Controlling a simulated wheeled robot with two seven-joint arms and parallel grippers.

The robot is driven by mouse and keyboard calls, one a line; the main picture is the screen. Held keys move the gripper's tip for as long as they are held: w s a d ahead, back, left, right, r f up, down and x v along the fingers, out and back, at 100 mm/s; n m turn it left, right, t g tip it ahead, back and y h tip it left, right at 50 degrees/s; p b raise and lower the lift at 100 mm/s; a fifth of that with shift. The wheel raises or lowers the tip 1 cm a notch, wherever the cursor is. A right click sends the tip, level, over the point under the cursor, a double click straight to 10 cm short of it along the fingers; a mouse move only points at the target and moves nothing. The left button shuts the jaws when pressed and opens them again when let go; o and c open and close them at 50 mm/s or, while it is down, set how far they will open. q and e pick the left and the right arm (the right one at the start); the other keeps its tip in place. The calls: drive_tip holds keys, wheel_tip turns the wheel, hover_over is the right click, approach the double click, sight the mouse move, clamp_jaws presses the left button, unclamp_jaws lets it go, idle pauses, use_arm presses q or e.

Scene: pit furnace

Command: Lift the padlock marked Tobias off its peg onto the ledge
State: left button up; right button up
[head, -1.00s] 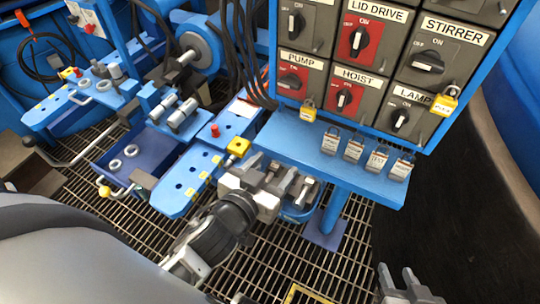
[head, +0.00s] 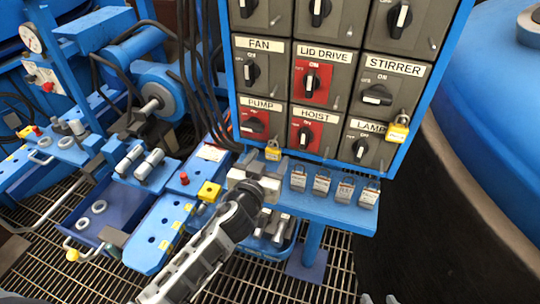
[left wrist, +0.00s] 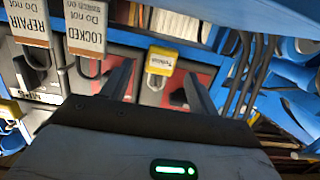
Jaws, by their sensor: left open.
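A yellow padlock (head: 273,151) hangs below the PUMP switch, just above the blue ledge (head: 330,208). In the left wrist view this padlock (left wrist: 161,62) shows a white label that seems to read Tobias. My left gripper (head: 265,168) is open and empty at the left end of the ledge, close to the padlock. In the left wrist view the padlock appears between the two fingers, beyond their tips; I see no contact. Another yellow padlock (head: 398,131) hangs by the LAMP switch, its label unreadable. My right gripper (head: 379,298) barely shows at the bottom edge, its two tips apart.
A blue tray with metal parts (head: 270,236) is below the ledge.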

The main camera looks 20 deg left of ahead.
use_arm(q)
drive_tip(key=shift+w+f, duration=0.15)
drive_tip(key=shift+w, duration=0.8)
drive_tip(key=c, duration=1.1)
drive_tip(key=shift+r+p, duration=0.35)
drive_tip(key=shift+r, duration=0.05)
drive_tip(key=shift+s, duration=0.15)
drive_tip(key=shift+s, duration=2.85)
